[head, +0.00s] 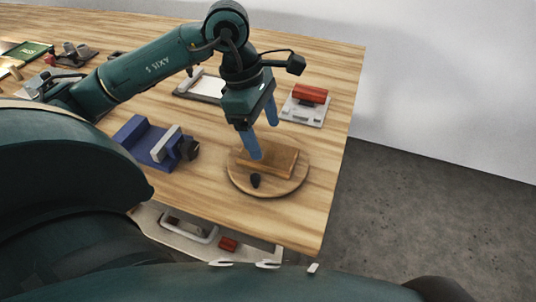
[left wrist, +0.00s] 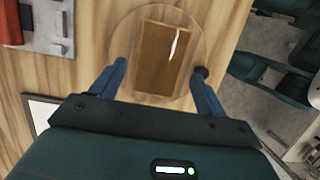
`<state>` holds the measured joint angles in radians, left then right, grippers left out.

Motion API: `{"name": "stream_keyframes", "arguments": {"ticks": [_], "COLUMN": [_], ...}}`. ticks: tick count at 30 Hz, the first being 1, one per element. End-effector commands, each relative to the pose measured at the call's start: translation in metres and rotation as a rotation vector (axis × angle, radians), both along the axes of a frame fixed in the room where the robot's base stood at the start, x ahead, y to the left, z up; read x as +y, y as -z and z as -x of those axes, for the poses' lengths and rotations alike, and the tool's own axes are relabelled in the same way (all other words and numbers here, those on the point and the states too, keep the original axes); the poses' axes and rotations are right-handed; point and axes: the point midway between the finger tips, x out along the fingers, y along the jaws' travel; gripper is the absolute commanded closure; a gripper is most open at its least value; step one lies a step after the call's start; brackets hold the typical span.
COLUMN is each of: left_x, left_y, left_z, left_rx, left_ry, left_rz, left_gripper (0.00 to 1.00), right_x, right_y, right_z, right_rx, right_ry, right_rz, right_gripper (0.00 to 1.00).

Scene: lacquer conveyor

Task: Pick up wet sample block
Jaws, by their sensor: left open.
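The wet sample block is a flat brown block (head: 275,160) lying on a round wooden board (head: 290,188) near the table's right end. In the left wrist view the block (left wrist: 157,60) shows a bright glossy streak on its top. My left gripper (head: 263,136) is open, its blue fingers pointing down above the block. In the left wrist view the fingers (left wrist: 160,67) stand apart to either side of the block, with nothing between them gripped. I cannot tell the exact height of the tips. My right gripper is not in view.
A small black knob (head: 255,181) sits at the board's near edge. A blue vise-like fixture (head: 143,140) stands to the left. A pale device with a red block (head: 311,94) stands behind. A light tray (head: 205,88) lies behind the arm. The table edge is close on the right.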

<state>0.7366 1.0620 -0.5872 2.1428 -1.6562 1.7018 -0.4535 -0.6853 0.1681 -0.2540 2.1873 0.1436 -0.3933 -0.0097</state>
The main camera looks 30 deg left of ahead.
Motion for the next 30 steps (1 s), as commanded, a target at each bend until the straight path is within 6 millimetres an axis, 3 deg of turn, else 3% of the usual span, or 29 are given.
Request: {"name": "stream_keyframes", "arguments": {"ticks": [9, 18, 30], "left_x": [-0.006, -0.007, -0.007], "left_y": [0.044, 0.048, 0.048], "left_z": [0.001, 0.0, 0.0], "left_rx": [0.003, 0.0, 0.001], "left_ry": [0.001, 0.0, 0.0], "left_rz": [0.001, 0.001, 0.001], "left_gripper": [0.25, 0.25, 0.58], "right_x": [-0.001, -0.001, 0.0], "right_y": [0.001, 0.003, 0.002], "right_z": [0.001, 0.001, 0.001], "right_rx": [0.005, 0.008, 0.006], "right_ry": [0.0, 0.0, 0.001], "right_rz": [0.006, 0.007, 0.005], "right_gripper": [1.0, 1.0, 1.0]}}
